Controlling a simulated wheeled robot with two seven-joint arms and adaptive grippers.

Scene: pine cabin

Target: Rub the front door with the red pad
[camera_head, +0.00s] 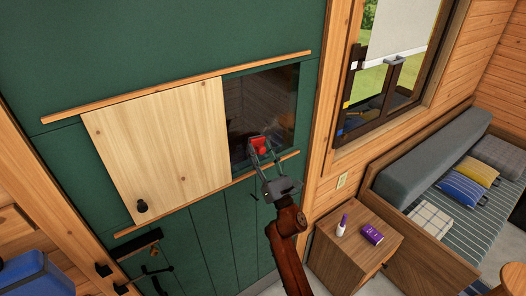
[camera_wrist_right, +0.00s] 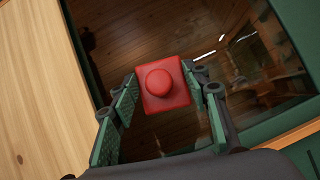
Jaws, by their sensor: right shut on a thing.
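The front door (camera_head: 140,45) is green, with a dark glass pane (camera_head: 272,94) in it beside a pale wooden panel (camera_head: 160,135). My right gripper (camera_head: 262,152) is shut on the red pad (camera_head: 259,146), in front of the lower part of the pane. In the right wrist view, the red pad (camera_wrist_right: 166,88) is a square block with a round knob facing me, between the fingers. It looks close to the glass; I cannot tell whether it touches. My left gripper is not in view.
Wooden rails (camera_head: 180,86) run above and below the panel and pane. The panel has a black knob (camera_head: 142,206); black door hardware (camera_head: 140,245) is below. At right are a wooden cabinet (camera_head: 345,255) with a bottle and purple box, a cushioned bench (camera_head: 440,180) and a window.

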